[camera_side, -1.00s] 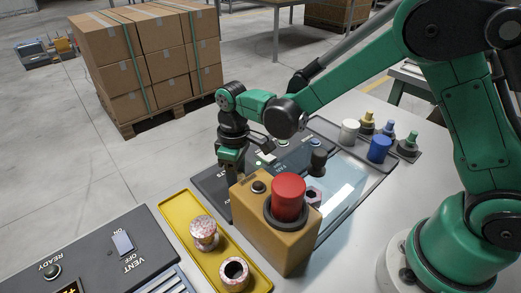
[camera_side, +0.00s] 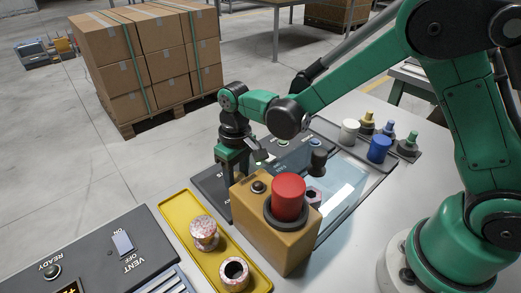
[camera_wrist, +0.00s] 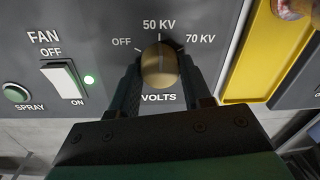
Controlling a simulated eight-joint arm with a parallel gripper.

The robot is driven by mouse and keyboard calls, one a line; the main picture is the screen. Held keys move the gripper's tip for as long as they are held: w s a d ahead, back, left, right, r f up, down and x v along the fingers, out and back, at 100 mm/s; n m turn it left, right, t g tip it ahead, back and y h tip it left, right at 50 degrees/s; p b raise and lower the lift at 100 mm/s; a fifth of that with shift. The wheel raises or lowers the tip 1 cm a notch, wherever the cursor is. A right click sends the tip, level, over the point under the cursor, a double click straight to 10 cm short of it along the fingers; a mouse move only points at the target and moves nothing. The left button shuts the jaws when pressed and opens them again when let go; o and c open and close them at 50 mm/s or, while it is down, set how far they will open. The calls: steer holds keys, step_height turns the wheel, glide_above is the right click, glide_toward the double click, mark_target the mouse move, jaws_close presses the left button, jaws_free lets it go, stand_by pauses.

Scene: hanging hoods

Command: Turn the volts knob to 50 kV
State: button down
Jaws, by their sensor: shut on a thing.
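The volts knob (camera_wrist: 159,64) is a brass-coloured knob on the dark grey panel, in the upper middle of the wrist view. Labels OFF, 50 KV and 70 KV arc above it, and VOLTS is printed below. My gripper (camera_wrist: 160,80) has a dark finger on each side of the knob and is shut on it. The knob lies roughly upright under the 50 KV mark; its exact pointer direction is hard to read. In the side view my gripper (camera_side: 236,160) reaches down to the panel behind the tan box, and the knob is hidden.
A tan box with a red button (camera_side: 288,197) stands close in front of my gripper. A yellow tray (camera_side: 186,222) with two speckled cups lies beside the panel. A white fan switch (camera_wrist: 62,82) and green spray button (camera_wrist: 16,93) are left of the knob.

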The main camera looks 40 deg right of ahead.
mark_target(238, 175)
steer(key=shift+c, duration=1.9)
jaws_free()
steer(key=shift+d+r, duration=0.1)
steer(key=shift+r, duration=2.7)
